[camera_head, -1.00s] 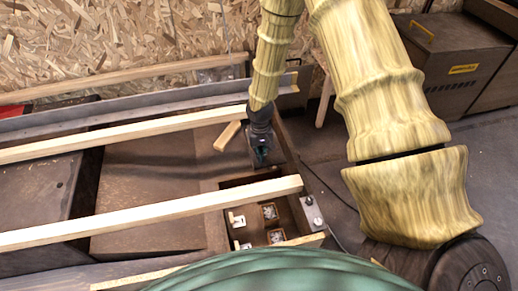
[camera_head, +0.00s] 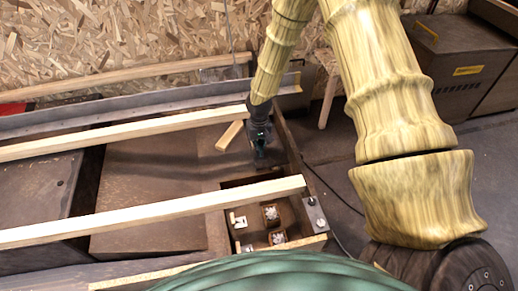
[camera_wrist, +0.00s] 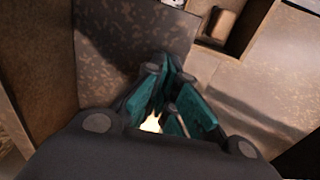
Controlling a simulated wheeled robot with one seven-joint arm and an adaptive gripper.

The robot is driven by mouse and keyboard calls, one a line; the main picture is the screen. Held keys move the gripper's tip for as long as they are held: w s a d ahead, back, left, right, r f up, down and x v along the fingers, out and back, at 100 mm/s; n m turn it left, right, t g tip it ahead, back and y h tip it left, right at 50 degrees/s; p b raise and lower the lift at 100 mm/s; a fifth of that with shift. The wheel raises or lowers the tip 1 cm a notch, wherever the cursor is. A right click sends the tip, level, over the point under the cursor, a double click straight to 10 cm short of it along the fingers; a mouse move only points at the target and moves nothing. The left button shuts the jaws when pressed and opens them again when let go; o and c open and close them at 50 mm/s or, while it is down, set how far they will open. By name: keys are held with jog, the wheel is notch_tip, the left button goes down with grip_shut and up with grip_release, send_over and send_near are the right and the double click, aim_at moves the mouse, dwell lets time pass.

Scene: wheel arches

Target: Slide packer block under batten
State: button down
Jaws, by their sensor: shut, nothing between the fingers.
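A small pale wooden block (camera_head: 230,135), likely the packer, lies at an angle on the dark panel. Its upper end is close to the right end of a long wooden batten (camera_head: 120,133). A second long batten (camera_head: 150,212) crosses nearer to me. My gripper (camera_head: 261,158) points down just right of the block and apart from it, between the two battens' right ends. In the wrist view its teal-padded fingers (camera_wrist: 172,98) are shut and empty. A bright pale patch shows behind the fingers there; I cannot tell what it is.
An open compartment (camera_head: 235,185) with small fittings lies under the nearer batten's right end. A metal angle rail (camera_head: 130,115) runs behind the far batten. A brown box (camera_head: 457,60) stands on the floor at back right. The dark panel left of the block is clear.

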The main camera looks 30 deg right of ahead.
jog(key=w+d+p, duration=0.1)
jog(key=w, duration=0.3)
jog(key=w+d+p, duration=0.1)
jog(key=w, duration=0.2)
jog(key=w+d+p, duration=0.1)
jog(key=w, duration=0.3)
jog(key=shift+w+p, duration=0.35)
jog(key=shift+p, duration=0.05)
jog(key=shift+s+a+r+p, duration=0.1)
jog(key=shift+s+a+p, duration=0.15)
jog(key=shift+s+p, duration=0.25)
jog(key=shift+s+a+r+p, duration=0.15)
jog(key=shift+s+p, duration=0.25)
jog(key=shift+s, duration=0.25)
jog(key=shift+s+a+f+p, duration=0.15)
jog(key=shift+s+p, duration=0.2)
jog(key=shift+s, duration=0.25)
jog(key=shift+s+d+r, duration=0.15)
jog(key=shift+r, duration=0.25)
jog(key=shift+s+d+r, duration=0.1)
jog(key=shift+r, duration=0.25)
jog(key=r, duration=0.3)
jog(key=r+p, duration=0.1)
jog(key=r, duration=0.2)
jog(key=shift+w+a+r, duration=0.1)
jog(key=shift+a+r, duration=0.1)
jog(key=shift+r, duration=0.2)
jog(key=shift+r+p, duration=0.3)
jog(key=shift+r, duration=0.5)
